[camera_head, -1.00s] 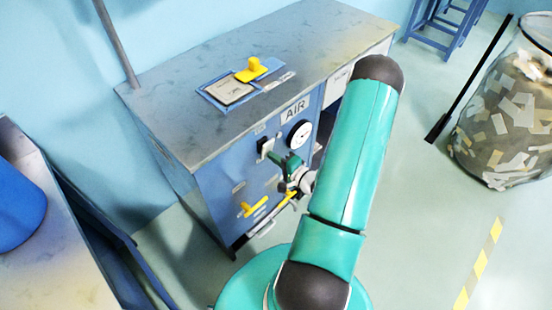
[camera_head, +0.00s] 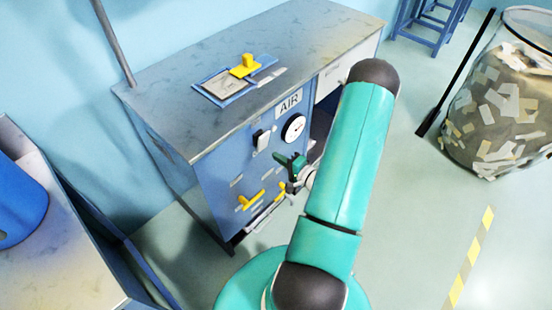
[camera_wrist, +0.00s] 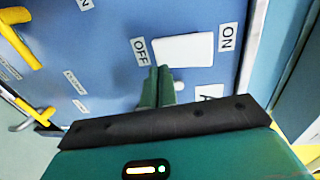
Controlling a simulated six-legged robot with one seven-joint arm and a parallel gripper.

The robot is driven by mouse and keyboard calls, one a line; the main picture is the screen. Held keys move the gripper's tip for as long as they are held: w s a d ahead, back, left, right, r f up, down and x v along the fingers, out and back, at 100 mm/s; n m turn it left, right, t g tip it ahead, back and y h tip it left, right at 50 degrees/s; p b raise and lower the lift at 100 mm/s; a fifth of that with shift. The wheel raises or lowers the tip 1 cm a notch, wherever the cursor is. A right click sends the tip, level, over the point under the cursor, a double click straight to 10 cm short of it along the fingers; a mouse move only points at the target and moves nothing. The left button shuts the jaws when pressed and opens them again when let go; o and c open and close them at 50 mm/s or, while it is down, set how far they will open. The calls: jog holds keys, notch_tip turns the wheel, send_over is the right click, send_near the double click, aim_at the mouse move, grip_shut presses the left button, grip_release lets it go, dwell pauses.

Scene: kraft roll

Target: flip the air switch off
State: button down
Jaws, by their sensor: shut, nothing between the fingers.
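The air switch (camera_head: 262,139) is a pale rocker on the blue front panel, below the AIR label (camera_head: 289,103) and left of the round gauge (camera_head: 294,128). In the wrist view, the white switch (camera_wrist: 184,50) lies between the OFF label (camera_wrist: 140,51) and the ON label (camera_wrist: 228,38). I cannot tell which way it is tipped. My gripper (camera_head: 281,158) is green, shut and empty, below and right of the switch in the head view. In the wrist view, the closed fingertips (camera_wrist: 160,72) appear near the switch's OFF end, apart from it in the head view.
Yellow handles (camera_head: 250,200) stick out lower on the panel. The grey bench top (camera_head: 190,125) above holds a blue-framed plate (camera_head: 226,84) and a yellow knob (camera_head: 244,66). A bin of paper scraps (camera_head: 500,100) stands at right. A blue drum (camera_head: 20,205) is at left.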

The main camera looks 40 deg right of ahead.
jog(key=s+f, duration=0.2)
jog(key=s, duration=0.7)
jog(key=shift+d, duration=0.3)
jog(key=shift+s, duration=0.1)
